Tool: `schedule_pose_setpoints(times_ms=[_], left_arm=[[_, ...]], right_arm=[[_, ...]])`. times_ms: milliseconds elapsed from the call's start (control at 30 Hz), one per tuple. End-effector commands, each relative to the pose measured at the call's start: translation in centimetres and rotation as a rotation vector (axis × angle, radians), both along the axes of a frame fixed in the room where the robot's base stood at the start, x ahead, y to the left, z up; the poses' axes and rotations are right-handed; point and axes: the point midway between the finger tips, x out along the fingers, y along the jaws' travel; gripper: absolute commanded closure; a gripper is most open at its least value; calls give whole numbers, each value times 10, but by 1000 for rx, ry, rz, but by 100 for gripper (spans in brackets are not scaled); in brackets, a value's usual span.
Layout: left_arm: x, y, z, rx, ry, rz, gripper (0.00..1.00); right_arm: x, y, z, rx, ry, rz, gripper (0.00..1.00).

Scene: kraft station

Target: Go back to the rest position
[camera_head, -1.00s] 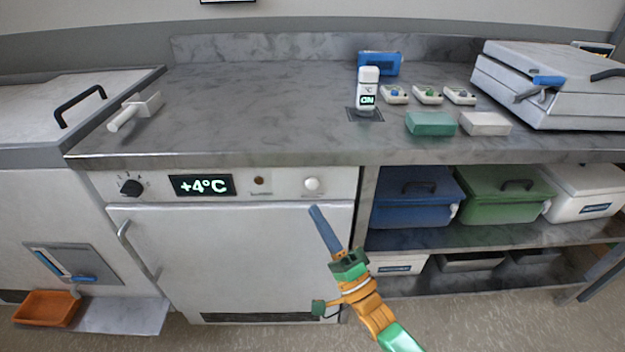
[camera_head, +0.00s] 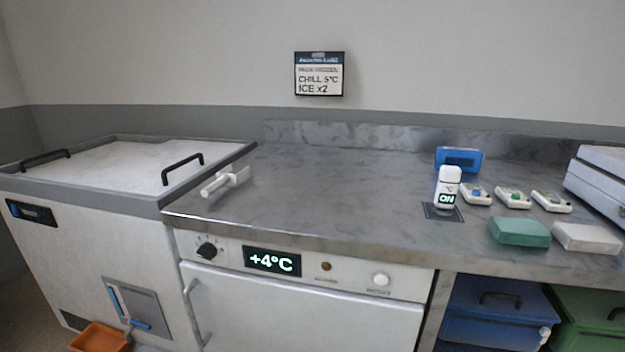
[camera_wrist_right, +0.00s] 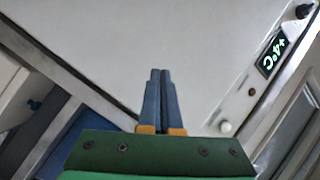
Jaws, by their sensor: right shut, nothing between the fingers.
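My right gripper (camera_wrist_right: 160,100) shows in the right wrist view with its two blue fingers together and nothing between them. It points toward the white front of the fridge (camera_wrist_right: 140,40), whose +4°C display (camera_wrist_right: 272,52) and round white button (camera_wrist_right: 225,127) show at the right. I cannot tell the distance from the fingertips to the fridge. Neither gripper shows in the head view now.
In the head view, the steel counter (camera_head: 330,190) has a wide clear middle. A white scoop (camera_head: 225,182) lies at its left. A white sensor (camera_head: 449,187) reading ON, small devices, a green block (camera_head: 519,231) and a white block (camera_head: 587,238) stand at the right.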

Motion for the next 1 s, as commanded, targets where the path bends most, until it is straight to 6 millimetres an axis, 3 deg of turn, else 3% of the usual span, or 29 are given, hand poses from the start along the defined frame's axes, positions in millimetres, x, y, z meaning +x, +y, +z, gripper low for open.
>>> schedule_pose_setpoints(times_ms=[33, 100, 200, 300, 500, 567, 600, 633, 800, 900, 1000], left_arm=[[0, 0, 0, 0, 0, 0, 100], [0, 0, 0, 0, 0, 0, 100], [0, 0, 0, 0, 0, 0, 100], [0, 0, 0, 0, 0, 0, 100], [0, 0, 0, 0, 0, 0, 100], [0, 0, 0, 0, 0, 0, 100], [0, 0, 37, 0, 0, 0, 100], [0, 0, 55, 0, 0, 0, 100], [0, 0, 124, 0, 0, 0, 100], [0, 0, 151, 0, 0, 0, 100], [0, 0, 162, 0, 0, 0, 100]], right_arm=[[-23, -4, -45, -129, 131, 6, 100], [-64, -10, -105, -326, 320, 52, 100], [-131, -18, -169, -553, 553, 169, 100], [-197, -23, -210, -719, 737, 314, 100], [-319, -29, -250, -923, 1015, 640, 100], [-356, -31, -255, -963, 1084, 751, 100], [-354, -31, -218, -968, 1079, 753, 100], [-352, -31, -200, -968, 1077, 750, 100], [-351, -31, -131, -967, 1074, 746, 100], [-350, -31, -104, -967, 1073, 744, 100], [-350, -31, -93, -967, 1071, 743, 100]])
